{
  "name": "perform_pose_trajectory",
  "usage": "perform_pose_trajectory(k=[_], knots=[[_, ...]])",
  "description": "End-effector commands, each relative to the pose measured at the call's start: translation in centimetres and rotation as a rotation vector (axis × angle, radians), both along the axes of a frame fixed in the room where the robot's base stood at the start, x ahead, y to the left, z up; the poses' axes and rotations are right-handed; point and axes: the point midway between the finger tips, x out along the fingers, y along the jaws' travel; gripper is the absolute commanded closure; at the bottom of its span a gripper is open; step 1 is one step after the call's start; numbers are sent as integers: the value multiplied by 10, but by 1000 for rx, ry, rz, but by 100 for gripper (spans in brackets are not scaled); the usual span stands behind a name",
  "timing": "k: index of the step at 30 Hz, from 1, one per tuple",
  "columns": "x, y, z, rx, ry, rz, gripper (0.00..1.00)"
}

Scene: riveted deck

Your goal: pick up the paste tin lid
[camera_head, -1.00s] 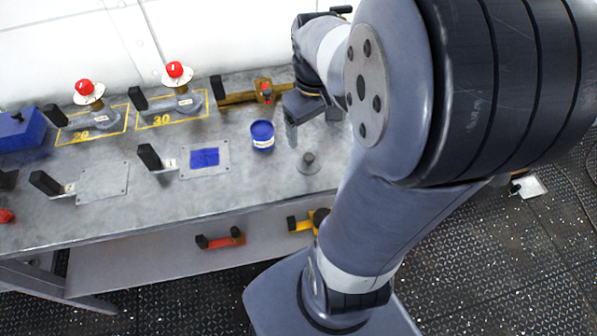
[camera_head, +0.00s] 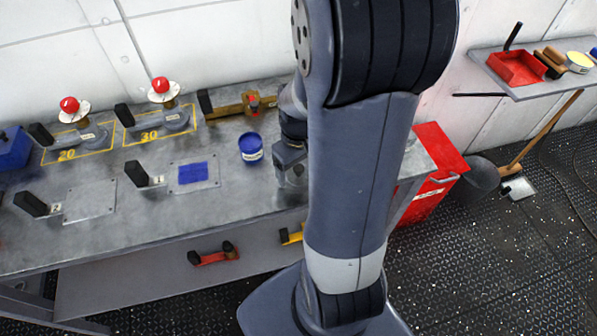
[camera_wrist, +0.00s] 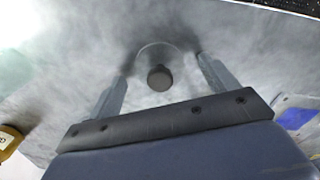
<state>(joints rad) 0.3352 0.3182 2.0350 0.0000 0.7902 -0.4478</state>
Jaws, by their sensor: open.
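The paste tin lid shows in the wrist view as a round grey disc with a dark knob (camera_wrist: 160,78), flat on the grey bench top. It lies between the two fingers of my gripper (camera_wrist: 162,72), which are apart and not closed on the knob. In the head view my gripper (camera_head: 289,168) is low over the bench, and the lid is largely hidden by it and my arm. The open blue paste tin (camera_head: 251,148) with a white label stands just left of my gripper.
A metal plate with a blue patch (camera_head: 193,174) and a black-handled tool (camera_head: 143,176) lie left of the tin. A brass tool (camera_head: 232,106) lies behind it. Red-knobbed pieces (camera_head: 161,88) stand at the back. A red cabinet (camera_head: 436,165) stands right of the bench.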

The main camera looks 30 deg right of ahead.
Motion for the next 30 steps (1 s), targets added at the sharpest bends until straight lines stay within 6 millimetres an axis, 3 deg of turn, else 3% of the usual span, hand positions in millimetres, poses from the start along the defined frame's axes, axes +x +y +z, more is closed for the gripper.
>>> perform_pose_trajectory(k=[9,26,30], knots=[[0,0,-4,-1,-2,0,20],[0,0,-4,-1,-2,0,65],[0,0,-4,-1,-2,0,67]])
